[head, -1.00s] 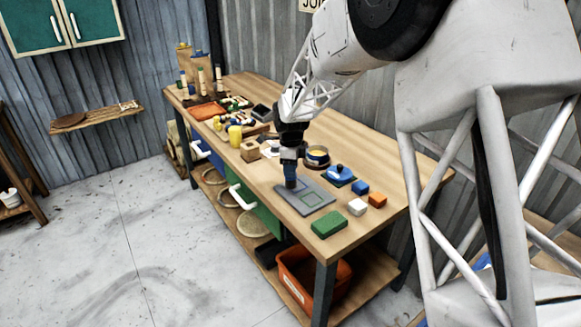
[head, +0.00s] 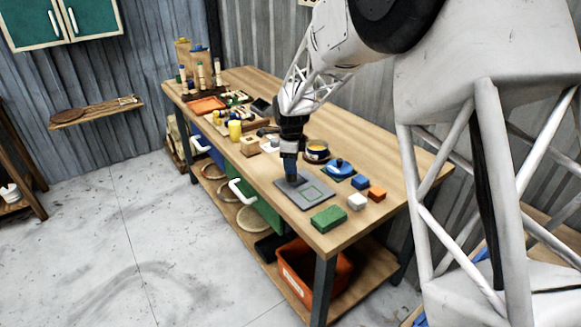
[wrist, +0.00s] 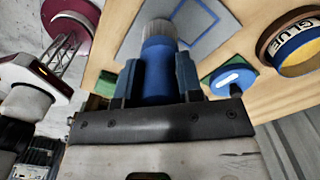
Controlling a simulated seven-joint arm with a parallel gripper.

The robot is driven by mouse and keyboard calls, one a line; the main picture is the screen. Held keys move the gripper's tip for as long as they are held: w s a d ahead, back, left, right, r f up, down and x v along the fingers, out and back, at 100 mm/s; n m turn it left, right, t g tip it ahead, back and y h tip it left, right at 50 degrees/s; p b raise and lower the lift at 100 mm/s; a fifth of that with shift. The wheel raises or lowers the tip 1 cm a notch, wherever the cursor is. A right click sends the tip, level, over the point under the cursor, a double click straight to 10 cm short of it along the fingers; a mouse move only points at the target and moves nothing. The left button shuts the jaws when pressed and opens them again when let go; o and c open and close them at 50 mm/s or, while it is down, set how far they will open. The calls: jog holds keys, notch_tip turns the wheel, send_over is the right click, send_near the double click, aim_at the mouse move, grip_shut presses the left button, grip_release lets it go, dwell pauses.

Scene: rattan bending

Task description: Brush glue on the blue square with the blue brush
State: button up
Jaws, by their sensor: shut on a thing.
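My gripper (head: 290,172) is shut on the blue brush (wrist: 157,68), with its fingers on both sides of the thick blue handle. The brush points down at the grey plate (head: 318,203) on the bench. Its pale grey bristles (wrist: 158,28) show in the wrist view, over the plate beside the blue square outline (wrist: 207,32). I cannot tell whether the bristles touch the plate. In the head view my gripper and brush largely hide the blue square. A green square outline (head: 312,194) is on the same plate. The glue pot (wrist: 297,48) stands open nearby.
The glue pot also shows in the head view (head: 317,151), behind the plate. A blue-topped object (head: 341,168) sits beside it. A yellow cup (head: 235,130) and small items crowd the left.

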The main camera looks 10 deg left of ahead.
jog(key=w+d+r, duration=0.2)
jog(key=w+d, duration=0.1)
jog(key=w, duration=0.8)
jog(key=w+d+r, duration=0.3)
jog(key=w+d, duration=0.1)
jog(key=w, duration=0.7)
jog(key=shift+w+f, duration=0.1)
jog(key=shift+f, duration=0.05)
jog(key=shift+f, duration=2.85)
jog(key=shift+f, duration=0.65)
dwell(0.5)
jog(key=shift+r, duration=0.1)
notch_tip(320, 180, up, 7)
dwell(1.1)
